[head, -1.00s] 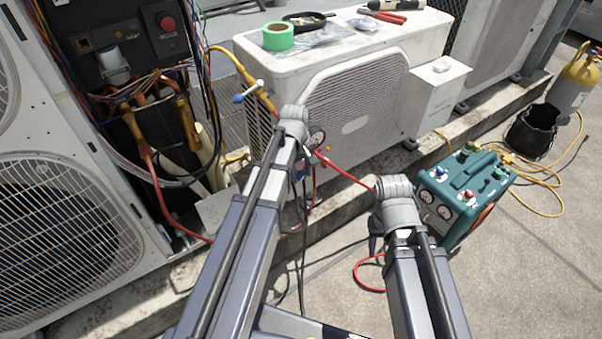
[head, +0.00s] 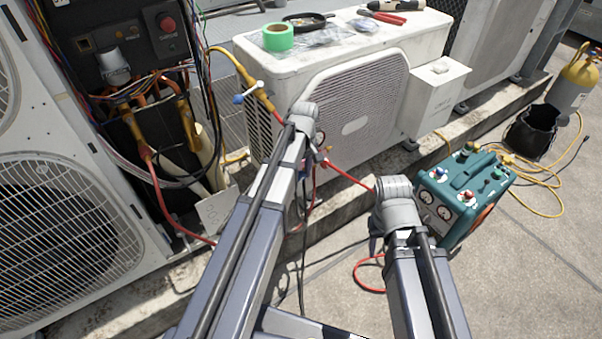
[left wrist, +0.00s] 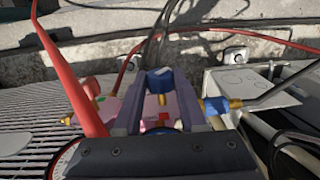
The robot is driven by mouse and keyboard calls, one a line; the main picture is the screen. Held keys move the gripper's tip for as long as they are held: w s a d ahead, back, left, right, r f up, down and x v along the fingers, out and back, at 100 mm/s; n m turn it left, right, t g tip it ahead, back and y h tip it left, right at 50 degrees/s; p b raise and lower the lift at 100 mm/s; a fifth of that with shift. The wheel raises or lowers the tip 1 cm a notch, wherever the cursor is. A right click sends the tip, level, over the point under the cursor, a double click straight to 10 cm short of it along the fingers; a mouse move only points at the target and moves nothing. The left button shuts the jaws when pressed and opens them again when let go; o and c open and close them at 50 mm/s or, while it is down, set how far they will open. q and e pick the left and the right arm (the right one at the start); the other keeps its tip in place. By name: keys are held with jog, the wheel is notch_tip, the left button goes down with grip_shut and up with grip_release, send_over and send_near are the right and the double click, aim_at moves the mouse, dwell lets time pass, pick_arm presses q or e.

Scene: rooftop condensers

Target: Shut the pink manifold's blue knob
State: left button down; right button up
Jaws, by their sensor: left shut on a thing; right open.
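The pink manifold (left wrist: 158,108) shows in the left wrist view, between and beyond my fingers. Its blue knob (left wrist: 160,78) stands between the two fingers of my left gripper (left wrist: 160,92), which is shut on it. A red knob (left wrist: 96,86) is on the manifold's left side. A blue fitting with a brass end (left wrist: 218,105) is on its right. In the head view my left wrist hides most of the manifold; a gauge (head: 320,136) shows beside it. My right gripper (head: 375,236) is open, apart from the manifold, its fingers mostly hidden by its wrist.
A white condenser (head: 395,75) stands behind, with green tape (head: 278,37) and tools on top. A teal recovery machine (head: 465,185) is to the right. An open wired unit (head: 125,60) is at left. Red hoses (head: 348,177) run near both arms. Floor at lower right is clear.

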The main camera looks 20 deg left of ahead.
pick_arm(q)
jog(key=shift+w+d+f+g+y+b, duration=0.1)
jog(key=shift+w+f+g+y+b, duration=0.1)
jog(key=shift+g+y+b, duration=0.3)
jog(key=shift+w+d+f+g+y+b, duration=0.15)
jog(key=shift+g+y, duration=0.25)
jog(key=shift+g, duration=0.3)
jog(key=shift+r+g+y+b, duration=0.1)
jog(key=shift+g+y+b, duration=0.5)
jog(key=shift+g+b, duration=0.15)
jog(key=shift+g, duration=0.25)
jog(key=shift+s+r, duration=0.1)
jog(key=shift+c, duration=2.3)
grip_release()
jog(key=shift+r, duration=0.1)
